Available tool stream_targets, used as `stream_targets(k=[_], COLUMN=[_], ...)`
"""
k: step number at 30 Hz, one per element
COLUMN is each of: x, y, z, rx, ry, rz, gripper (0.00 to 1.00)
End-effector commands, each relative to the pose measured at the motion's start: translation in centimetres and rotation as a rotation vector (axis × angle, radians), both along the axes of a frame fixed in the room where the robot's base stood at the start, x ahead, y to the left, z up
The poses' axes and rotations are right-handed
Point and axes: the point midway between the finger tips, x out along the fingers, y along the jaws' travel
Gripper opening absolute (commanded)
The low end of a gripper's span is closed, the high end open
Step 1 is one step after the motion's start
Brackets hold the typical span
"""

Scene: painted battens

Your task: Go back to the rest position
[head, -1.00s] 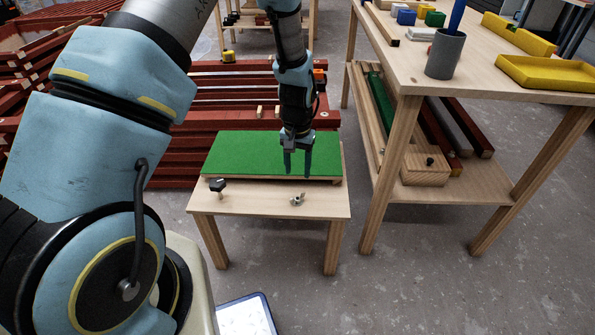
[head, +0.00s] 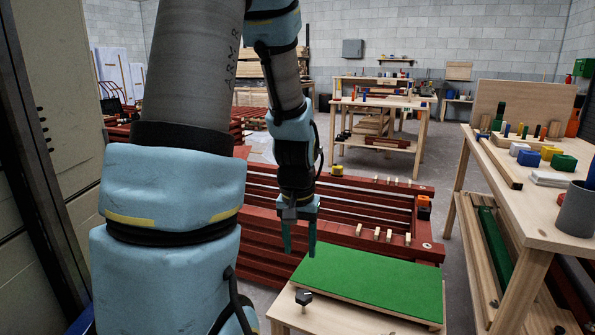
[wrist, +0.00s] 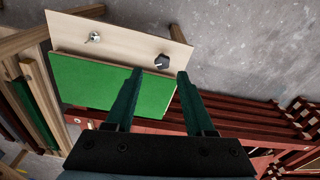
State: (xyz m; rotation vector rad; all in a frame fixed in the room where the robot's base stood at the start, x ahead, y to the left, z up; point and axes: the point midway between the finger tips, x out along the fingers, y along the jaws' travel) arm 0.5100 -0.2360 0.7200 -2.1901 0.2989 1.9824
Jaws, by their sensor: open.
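My gripper (head: 300,236) hangs from my raised arm, fingers pointing down, left of and above the green board on the small table. In the wrist view my gripper (wrist: 156,76) has its two dark green fingers well apart with nothing between them. The green board (head: 368,285) lies on the small wooden table; it also shows in the wrist view (wrist: 90,82). A black knob (head: 304,298) sits on the table in front of the board, and it shows in the wrist view (wrist: 162,61). A metal wing nut (wrist: 94,38) lies on the table top.
Red battens (head: 345,215) are stacked behind the small table, with small wooden blocks and a yellow tape measure (head: 337,170) on top. A workbench (head: 530,215) with a grey cup (head: 576,210) and coloured blocks stands at the right. Bare concrete floor (wrist: 235,50) shows in the wrist view.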

Motion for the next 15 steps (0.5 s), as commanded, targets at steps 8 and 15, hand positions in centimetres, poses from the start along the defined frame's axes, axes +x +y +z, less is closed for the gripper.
stream_targets(k=[8, 15], x=[-4.3, -5.1], y=[6.6, 7.4], z=[3.4, 7.9], rx=[-0.004, -0.004], ry=[-0.036, -0.038], rz=[0.148, 0.167], gripper=[0.54, 0.54])
